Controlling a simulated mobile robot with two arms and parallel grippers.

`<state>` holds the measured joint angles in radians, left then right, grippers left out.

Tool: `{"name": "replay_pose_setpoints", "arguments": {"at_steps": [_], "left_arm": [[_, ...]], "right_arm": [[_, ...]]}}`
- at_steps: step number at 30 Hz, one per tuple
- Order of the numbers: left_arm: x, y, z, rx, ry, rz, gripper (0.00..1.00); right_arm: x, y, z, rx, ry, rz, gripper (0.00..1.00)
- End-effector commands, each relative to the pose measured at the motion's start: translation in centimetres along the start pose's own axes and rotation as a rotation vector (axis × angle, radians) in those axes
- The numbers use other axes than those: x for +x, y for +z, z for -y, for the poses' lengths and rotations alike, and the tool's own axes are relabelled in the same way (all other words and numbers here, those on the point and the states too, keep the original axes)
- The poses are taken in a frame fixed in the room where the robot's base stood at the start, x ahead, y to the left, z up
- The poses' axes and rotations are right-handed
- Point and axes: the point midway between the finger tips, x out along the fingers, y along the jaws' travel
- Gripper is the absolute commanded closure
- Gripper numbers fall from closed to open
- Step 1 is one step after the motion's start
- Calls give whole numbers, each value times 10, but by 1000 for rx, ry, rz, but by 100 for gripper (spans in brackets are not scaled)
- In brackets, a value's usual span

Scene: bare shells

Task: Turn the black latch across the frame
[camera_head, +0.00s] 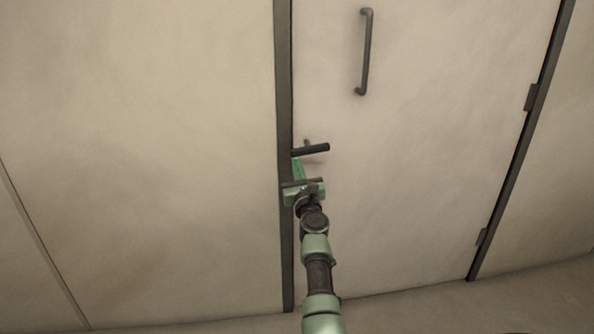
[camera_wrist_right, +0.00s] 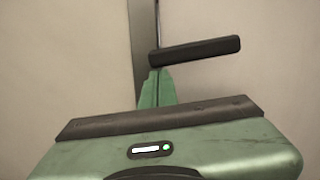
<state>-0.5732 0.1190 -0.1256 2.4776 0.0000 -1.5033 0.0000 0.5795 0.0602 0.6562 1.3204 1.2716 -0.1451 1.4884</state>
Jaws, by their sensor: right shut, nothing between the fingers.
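The black latch (camera_head: 312,149) is a short dark bar on the pale door (camera_head: 420,130), near the door's left edge. It lies nearly level, tilted slightly up to the right, and its left end is close to the dark frame (camera_head: 284,90). In the right wrist view the latch (camera_wrist_right: 195,51) stands just beyond my fingertips. My right gripper (camera_head: 297,162) is shut and empty, with its green fingers just below the latch's left end. The fingers also show in the right wrist view (camera_wrist_right: 157,88). I cannot tell whether they touch the latch. My left gripper is not in view.
A long dark handle (camera_head: 366,52) is fixed to the door above the latch. Hinges (camera_head: 530,97) sit on the door's right edge. A plain wall (camera_head: 140,150) lies left of the frame. The floor (camera_head: 480,305) in front looks clear.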

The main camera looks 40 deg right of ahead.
Motion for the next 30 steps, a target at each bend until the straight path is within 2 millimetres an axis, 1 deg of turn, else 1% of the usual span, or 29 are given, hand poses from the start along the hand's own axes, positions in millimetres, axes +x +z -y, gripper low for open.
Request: {"name": "replay_pose_setpoints", "arguments": {"at_steps": [3, 6, 14, 30], "left_arm": [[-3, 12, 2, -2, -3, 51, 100], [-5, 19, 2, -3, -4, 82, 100], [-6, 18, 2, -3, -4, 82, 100], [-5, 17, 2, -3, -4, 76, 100]], "right_arm": [[1, 4, -3, 56, -13, -1, 100], [1, 5, -4, 91, -22, 0, 100], [2, 6, -4, 132, -33, -1, 100], [1, 5, -5, 133, -33, -1, 100]]}}
